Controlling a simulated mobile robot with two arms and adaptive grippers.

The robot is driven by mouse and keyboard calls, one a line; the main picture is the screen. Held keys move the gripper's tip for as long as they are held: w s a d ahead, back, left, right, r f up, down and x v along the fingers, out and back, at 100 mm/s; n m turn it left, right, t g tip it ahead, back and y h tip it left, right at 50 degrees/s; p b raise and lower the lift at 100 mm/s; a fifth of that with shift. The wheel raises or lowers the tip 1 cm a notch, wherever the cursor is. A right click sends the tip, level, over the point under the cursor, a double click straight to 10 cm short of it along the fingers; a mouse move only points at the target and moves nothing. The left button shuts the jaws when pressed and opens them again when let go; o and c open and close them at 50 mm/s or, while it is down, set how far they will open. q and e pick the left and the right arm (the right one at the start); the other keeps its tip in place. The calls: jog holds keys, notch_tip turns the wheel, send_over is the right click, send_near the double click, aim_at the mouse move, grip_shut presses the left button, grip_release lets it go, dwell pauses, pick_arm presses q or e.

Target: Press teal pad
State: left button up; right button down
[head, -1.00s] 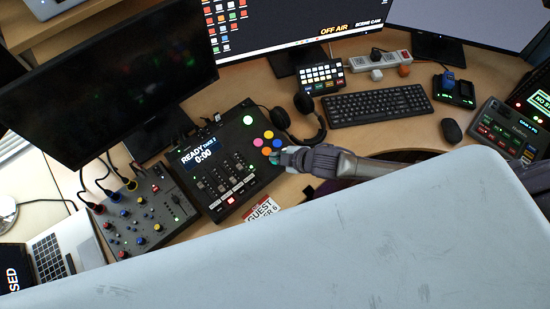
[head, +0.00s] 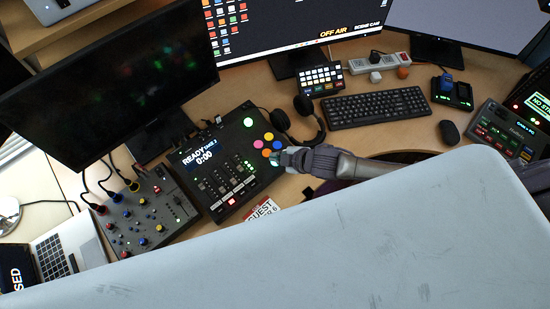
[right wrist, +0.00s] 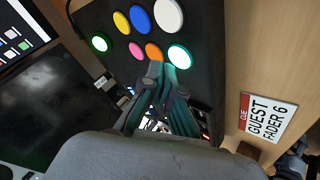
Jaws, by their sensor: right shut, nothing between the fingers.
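The teal pad (right wrist: 180,56) is a round, pale disc with a bright teal rim on a black control panel (head: 222,172). In the right wrist view it lies just right of and beyond my right gripper's fingertips (right wrist: 156,70). In the head view my right gripper (head: 280,158) reaches in from the right, over the pad cluster's near edge, and largely covers the teal pad. The gripper is shut and empty. Whether the fingertips touch the panel or hover above it cannot be told.
Beside the teal pad are orange (right wrist: 154,52), pink (right wrist: 136,50), blue (right wrist: 138,20), yellow (right wrist: 122,22) and white (right wrist: 168,14) pads; a green one (right wrist: 99,43) sits apart. A guest card (right wrist: 266,118) lies near the panel. Headphones (head: 304,118) lie behind the gripper.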

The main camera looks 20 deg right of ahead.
notch_tip(320, 180, up, 6)
jog(key=p, duration=0.6)
dwell(0.5)
jog(key=shift+a, duration=0.1)
dwell(0.3)
